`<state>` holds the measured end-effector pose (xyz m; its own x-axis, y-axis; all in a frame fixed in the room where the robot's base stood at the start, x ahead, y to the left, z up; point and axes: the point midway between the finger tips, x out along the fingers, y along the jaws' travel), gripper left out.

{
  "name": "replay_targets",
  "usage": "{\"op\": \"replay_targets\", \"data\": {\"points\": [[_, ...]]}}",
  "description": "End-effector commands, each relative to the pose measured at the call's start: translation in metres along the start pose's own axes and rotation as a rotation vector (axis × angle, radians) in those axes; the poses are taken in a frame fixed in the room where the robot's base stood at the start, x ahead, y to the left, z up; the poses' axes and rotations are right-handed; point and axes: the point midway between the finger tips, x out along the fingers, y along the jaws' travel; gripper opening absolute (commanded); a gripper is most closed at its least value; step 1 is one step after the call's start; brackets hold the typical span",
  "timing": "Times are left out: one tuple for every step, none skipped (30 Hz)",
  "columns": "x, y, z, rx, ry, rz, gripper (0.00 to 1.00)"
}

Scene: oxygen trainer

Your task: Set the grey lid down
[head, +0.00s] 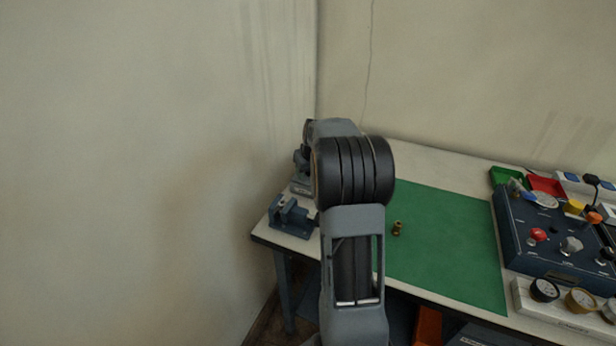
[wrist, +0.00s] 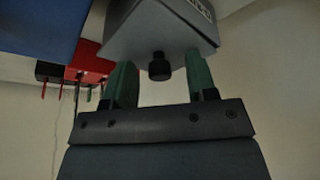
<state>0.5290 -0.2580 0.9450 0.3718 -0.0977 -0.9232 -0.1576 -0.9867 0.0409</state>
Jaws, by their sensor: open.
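My gripper (wrist: 161,80) shows in the wrist view with its two green fingers apart. A grey angular body (wrist: 160,28) with a pale label stands beyond the fingers, and I take it to be the grey lid, though I cannot be sure. A short black knob (wrist: 160,66) sticks out from it between the fingers, with a gap on both sides. The fingertips overlap the grey body in the picture; I cannot tell whether they touch it. In the head view my arm hides the gripper and most of what lies behind it.
A blue vise (head: 291,218) stands at the left edge of the table (head: 440,165). A small brass piece (head: 397,228) lies on the mostly clear green mat (head: 450,240). A dark blue panel (head: 555,262), gauges (head: 580,299) and green (head: 505,177) and red bins (head: 546,186) are at right.

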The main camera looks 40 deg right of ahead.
Motion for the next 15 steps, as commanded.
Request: {"op": "replay_targets", "data": {"points": [[-0.0001,0.0,-0.0001,0.0,0.0,0.0,0.52],[-0.0001,0.0,-0.0001,0.0,0.0,0.0,0.52],[-0.0002,0.0,-0.0001,0.0,0.0,0.0,0.52],[-0.0002,0.0,-0.0001,0.0,0.0,0.0,0.52],[-0.0002,0.0,-0.0001,0.0,0.0,0.0,0.49],[-0.0002,0.0,-0.0001,0.0,0.0,0.0,0.45],[-0.0003,0.0,-0.0001,0.0,0.0,0.0,0.43],[-0.0003,0.0,-0.0001,0.0,0.0,0.0,0.4],[-0.0003,0.0,-0.0001,0.0,0.0,0.0,0.36],[-0.0003,0.0,-0.0001,0.0,0.0,0.0,0.33],[-0.0003,0.0,-0.0001,0.0,0.0,0.0,0.3],[-0.0003,0.0,-0.0001,0.0,0.0,0.0,0.26],[-0.0004,-0.0001,-0.0001,0.0,0.0,0.0,0.23],[-0.0004,-0.0001,-0.0001,0.0,0.0,0.0,0.21],[-0.0004,-0.0001,-0.0001,0.0,0.0,0.0,0.17]]}}
